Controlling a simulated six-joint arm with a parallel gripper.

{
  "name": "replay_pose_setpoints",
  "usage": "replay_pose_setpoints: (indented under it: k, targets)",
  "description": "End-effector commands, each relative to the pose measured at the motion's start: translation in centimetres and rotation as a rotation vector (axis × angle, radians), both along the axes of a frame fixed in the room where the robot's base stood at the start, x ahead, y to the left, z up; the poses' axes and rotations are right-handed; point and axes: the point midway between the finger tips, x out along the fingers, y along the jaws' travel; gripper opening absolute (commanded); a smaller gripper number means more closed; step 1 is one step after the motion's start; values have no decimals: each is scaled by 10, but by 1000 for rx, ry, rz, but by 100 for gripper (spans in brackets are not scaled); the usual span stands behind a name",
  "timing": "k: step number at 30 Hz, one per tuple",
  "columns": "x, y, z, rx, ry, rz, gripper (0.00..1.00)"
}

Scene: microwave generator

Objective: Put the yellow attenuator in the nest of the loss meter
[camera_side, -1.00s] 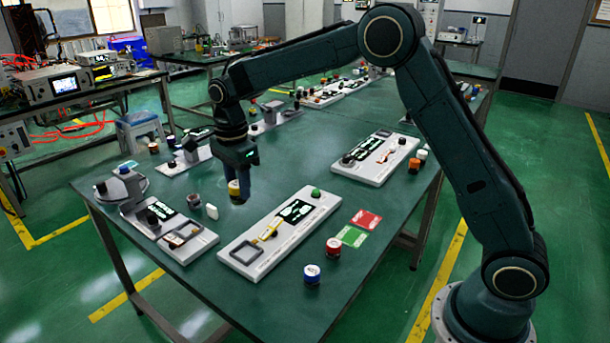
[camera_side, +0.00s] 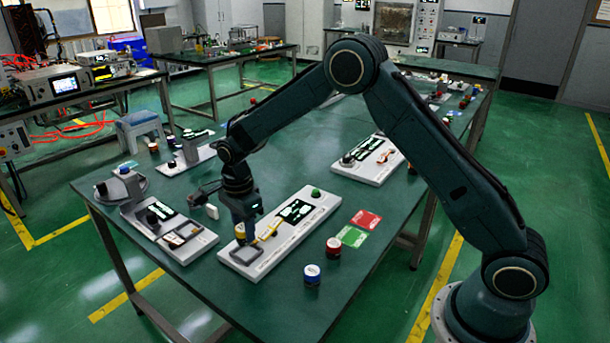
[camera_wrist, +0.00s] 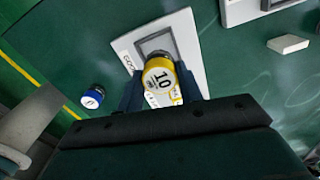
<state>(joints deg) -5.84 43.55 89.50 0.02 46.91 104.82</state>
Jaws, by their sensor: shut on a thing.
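My gripper (camera_side: 242,226) points down and is shut on the yellow attenuator (camera_wrist: 159,84), a round part with a white top marked 10. In the side view the yellow attenuator (camera_side: 239,231) shows only in part between the fingers. It is just above the near left end of a long white panel instrument (camera_side: 285,236), which I take to be the loss meter; its label is not readable. The square grey-rimmed nest (camera_side: 247,254) is at that end, and in the wrist view the nest (camera_wrist: 143,45) is partly covered by the attenuator. I cannot tell whether they touch.
A yellow lever (camera_side: 271,229) lies beside the nest. A second white instrument (camera_side: 172,239) with a square frame stands to the left, with a small white block (camera_side: 212,211) nearby. Blue (camera_side: 312,274) and red (camera_side: 333,247) parts and red and green cards (camera_side: 366,219) are to the right.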

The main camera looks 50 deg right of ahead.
Motion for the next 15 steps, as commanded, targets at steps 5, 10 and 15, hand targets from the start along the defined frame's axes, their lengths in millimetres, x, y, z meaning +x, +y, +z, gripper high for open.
replay_pose_setpoints:
  k: [5, 10, 15]
  targets:
    - [-1, 0, -17, -1, 3, 0, 4]
    - [0, 0, -36, 0, 2, 0, 4]
    - [0, 0, -41, 0, 0, 0, 4]
